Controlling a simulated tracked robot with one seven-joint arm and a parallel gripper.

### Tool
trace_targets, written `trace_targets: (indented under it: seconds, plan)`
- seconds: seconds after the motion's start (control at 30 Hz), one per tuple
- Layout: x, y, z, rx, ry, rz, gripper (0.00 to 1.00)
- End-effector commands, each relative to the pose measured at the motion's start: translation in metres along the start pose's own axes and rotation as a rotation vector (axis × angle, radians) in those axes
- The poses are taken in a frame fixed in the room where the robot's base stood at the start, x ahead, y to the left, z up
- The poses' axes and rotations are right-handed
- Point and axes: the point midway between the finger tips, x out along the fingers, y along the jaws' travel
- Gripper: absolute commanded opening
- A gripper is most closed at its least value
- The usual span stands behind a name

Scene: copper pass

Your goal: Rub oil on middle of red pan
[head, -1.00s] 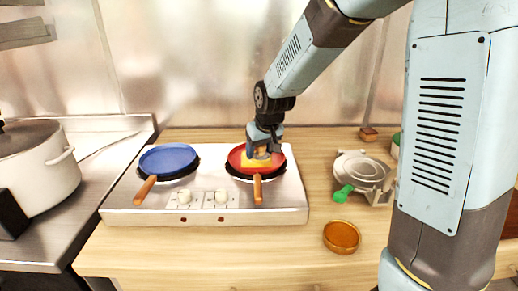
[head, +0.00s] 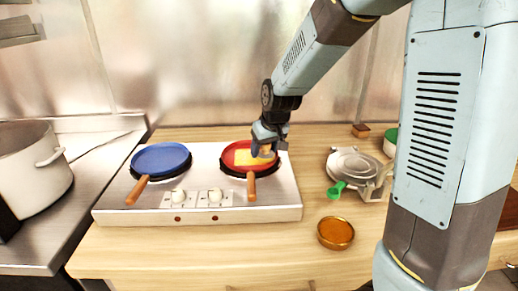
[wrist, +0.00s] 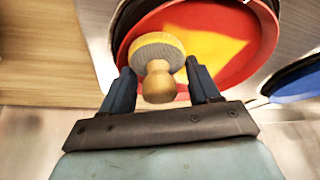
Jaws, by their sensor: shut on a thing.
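The red pan (head: 237,161) with an orange handle sits on the right burner of the stove. A yellow oil patch (wrist: 212,34) covers part of its inner surface, including the middle. My gripper (wrist: 160,72) is shut on the wooden knob of a round oil applicator (wrist: 158,90) with a yellowish pad. In the head view my gripper (head: 264,147) is at the right side of the red pan and hides part of its rim. The wrist view shows the pad over the pan near its edge; I cannot tell whether it touches.
A blue pan (head: 161,158) is on the left burner of the stove (head: 130,216). A bowl of amber oil (head: 336,232) stands at the front right. A grey press-like device (head: 352,164) with a green handle stands to the right. A large pot (head: 32,170) is at far left.

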Motion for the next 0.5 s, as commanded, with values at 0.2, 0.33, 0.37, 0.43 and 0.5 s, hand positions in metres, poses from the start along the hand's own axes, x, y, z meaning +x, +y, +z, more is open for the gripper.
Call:
trace_targets:
  seconds: [0.2,0.33,0.37,0.43,0.5]
  plan:
    - [0.002,-0.001,0.001,-0.001,0.000,0.000,0.28]
    - [0.003,-0.008,-0.003,-0.004,0.000,0.000,0.28]
    - [0.003,-0.010,-0.004,-0.003,0.000,0.000,0.28]
    - [0.003,-0.015,-0.006,-0.002,0.001,0.000,0.28]
    - [0.004,-0.019,-0.008,-0.003,0.001,0.000,0.28]
